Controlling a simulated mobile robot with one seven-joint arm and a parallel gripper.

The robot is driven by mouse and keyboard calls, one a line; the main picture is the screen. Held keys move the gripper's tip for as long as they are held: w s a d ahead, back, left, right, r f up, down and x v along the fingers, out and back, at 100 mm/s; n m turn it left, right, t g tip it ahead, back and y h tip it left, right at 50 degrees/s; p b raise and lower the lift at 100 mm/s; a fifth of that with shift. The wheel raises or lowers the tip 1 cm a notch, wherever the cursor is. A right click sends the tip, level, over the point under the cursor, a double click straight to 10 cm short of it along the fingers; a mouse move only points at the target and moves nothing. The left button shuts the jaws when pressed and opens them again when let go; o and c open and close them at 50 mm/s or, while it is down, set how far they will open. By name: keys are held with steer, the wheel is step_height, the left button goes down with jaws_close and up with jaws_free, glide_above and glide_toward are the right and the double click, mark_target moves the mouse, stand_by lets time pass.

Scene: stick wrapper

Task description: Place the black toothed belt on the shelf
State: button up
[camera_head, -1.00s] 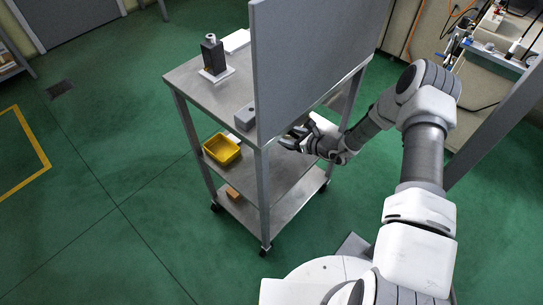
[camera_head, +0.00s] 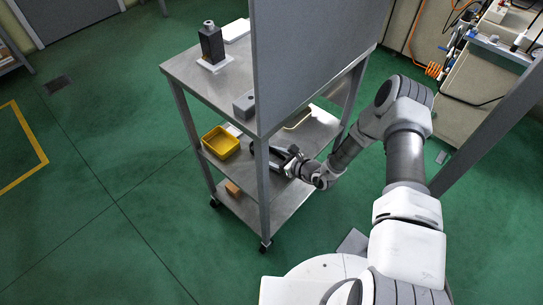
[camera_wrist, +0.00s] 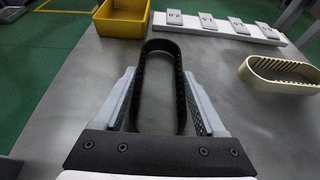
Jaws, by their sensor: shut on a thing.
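The black toothed belt (camera_wrist: 180,98) is an upright-edged oval loop between the two fingers of my gripper (camera_wrist: 158,82), which is shut on it. The loop reaches forward past the fingertips, just over or on the grey shelf (camera_wrist: 265,130); I cannot tell whether it touches. In the head view my gripper (camera_head: 283,158) is inside the cart over its middle shelf (camera_head: 322,130), beneath the top and beside a front post. The belt is hard to make out there.
A yellow bin (camera_wrist: 122,20) stands ahead on the shelf. Shelf near the gripper is bare. A grey panel (camera_head: 310,55) rises above the cart's top.

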steer(key=shift+f, duration=0.2)
steer(key=o, duration=1.3)
steer(key=shift+r, duration=0.1)
steer(key=shift+d+r, duration=0.1)
steer(key=shift+r, duration=0.15)
steer(key=p+v, duration=0.3)
steer(key=v, duration=0.8)
steer(key=shift+s+d+r, duration=0.2)
steer(key=shift+s+d, duration=0.05)
